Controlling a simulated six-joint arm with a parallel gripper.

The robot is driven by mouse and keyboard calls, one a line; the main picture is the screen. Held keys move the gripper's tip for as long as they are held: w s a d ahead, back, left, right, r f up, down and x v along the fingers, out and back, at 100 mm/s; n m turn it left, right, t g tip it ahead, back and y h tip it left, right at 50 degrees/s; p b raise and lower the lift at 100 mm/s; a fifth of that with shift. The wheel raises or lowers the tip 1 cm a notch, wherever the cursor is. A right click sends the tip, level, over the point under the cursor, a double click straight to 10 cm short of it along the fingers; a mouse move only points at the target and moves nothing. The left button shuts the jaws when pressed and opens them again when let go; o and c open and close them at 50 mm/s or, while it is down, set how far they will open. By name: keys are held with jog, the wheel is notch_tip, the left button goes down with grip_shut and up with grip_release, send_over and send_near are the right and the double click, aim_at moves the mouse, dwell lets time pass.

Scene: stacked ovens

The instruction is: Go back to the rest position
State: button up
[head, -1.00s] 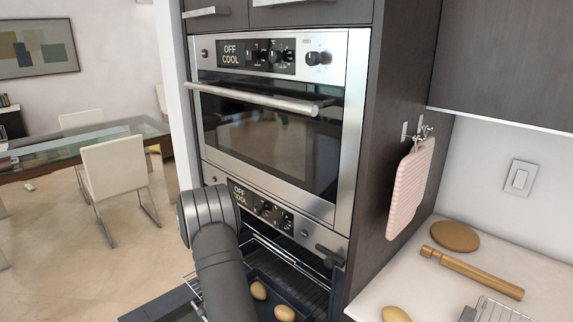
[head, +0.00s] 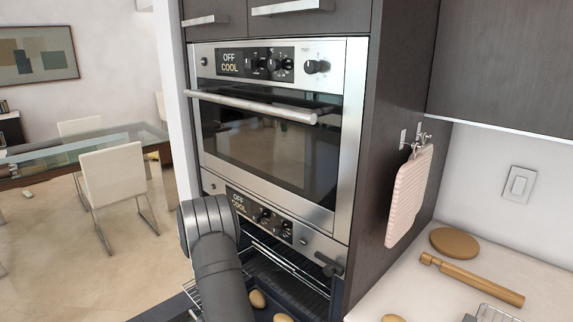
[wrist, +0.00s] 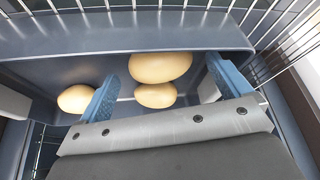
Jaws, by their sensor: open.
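My gripper (wrist: 161,72) is open in the wrist view, its two blue fingers spread apart. Two buns (wrist: 160,68) (wrist: 155,95) show between and just beyond the fingers, and another bun (wrist: 76,98) lies to the left. I cannot tell whether the fingers touch any of them. The buns lie in a dark blue tray (wrist: 60,45). In the head view my arm reaches down in front of the lower oven (head: 295,238), and the gripper itself is hidden there. Buns (head: 257,299) also show inside the lower oven.
The lower oven is open, with wire racks (head: 285,262) around the tray. The closed upper oven (head: 265,140) stands above; both displays read OFF COOL. A counter at the right holds a rolling pin (head: 470,280) and a round board (head: 455,243).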

jog(key=v, duration=1)
jog(key=x, duration=1.2)
jog(key=shift+f, duration=0.1)
notch_tip(320, 180, up, 4)
jog(key=shift+r, duration=0.1)
jog(key=s+d+r, duration=0.3)
jog(key=d+r, duration=0.4)
jog(key=d, duration=0.4)
jog(key=s+d+r+n, duration=0.1)
jog(key=s+d+r, duration=0.5)
jog(key=s+r, duration=0.2)
jog(key=s+d+r+n+y, duration=0.1)
jog(key=s+d+r, duration=0.5)
jog(key=s, duration=0.7)
jog(key=shift+d+r+n, duration=0.15)
jog(key=shift+r+n, duration=0.35)
jog(key=shift+r, duration=0.4)
jog(key=shift+s, duration=0.1)
